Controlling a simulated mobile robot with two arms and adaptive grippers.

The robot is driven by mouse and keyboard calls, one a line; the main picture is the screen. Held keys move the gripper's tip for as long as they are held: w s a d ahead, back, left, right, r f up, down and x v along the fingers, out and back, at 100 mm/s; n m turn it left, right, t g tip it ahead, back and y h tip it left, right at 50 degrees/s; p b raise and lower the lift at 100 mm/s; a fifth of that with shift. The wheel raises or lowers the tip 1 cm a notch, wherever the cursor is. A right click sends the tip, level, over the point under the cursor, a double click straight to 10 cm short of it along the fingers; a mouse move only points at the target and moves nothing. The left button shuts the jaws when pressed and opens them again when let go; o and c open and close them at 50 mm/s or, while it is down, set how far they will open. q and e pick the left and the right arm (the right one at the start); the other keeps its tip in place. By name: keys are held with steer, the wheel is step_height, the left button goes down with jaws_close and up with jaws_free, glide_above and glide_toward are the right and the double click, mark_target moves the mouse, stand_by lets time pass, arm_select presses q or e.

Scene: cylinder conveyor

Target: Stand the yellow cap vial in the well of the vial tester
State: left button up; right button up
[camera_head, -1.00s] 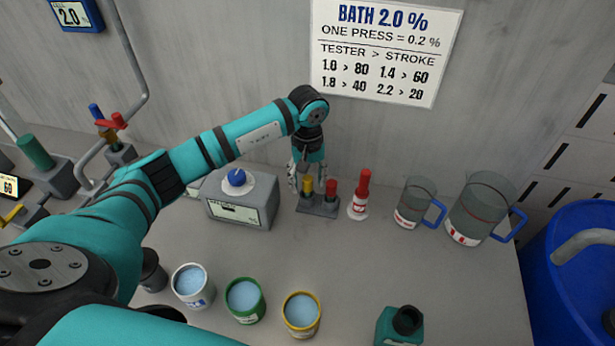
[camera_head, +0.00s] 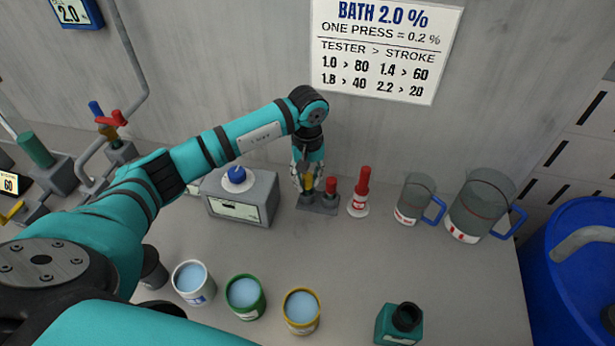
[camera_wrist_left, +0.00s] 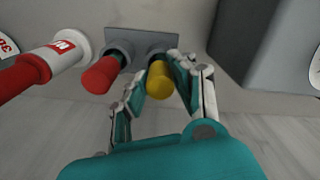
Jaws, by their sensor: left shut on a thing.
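The yellow cap vial (camera_head: 308,184) stands in a small grey rack (camera_head: 318,207), next to a red cap vial (camera_head: 331,187). My left gripper (camera_head: 303,181) reaches down to the rack and is shut on the yellow cap vial. The wrist view shows the yellow cap (camera_wrist_left: 159,80) between the fingers (camera_wrist_left: 156,93), with the red cap (camera_wrist_left: 101,76) close beside it. The vial's lower part is hidden in the rack. A grey box with a blue knob on top (camera_head: 240,202), probably the vial tester, stands left of the rack; its well cannot be made out. My right gripper is not in view.
A red-topped white bottle (camera_head: 360,194) stands right of the rack, then two clear jugs (camera_head: 415,202) with blue handles. Several cups of blue liquid (camera_head: 245,296) and a teal bottle (camera_head: 399,325) stand in front. The table between is clear.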

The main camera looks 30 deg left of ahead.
arm_select(q)
jaws_close()
steer(key=shift+r+p, duration=1.35)
steer(key=shift+r, duration=1.85)
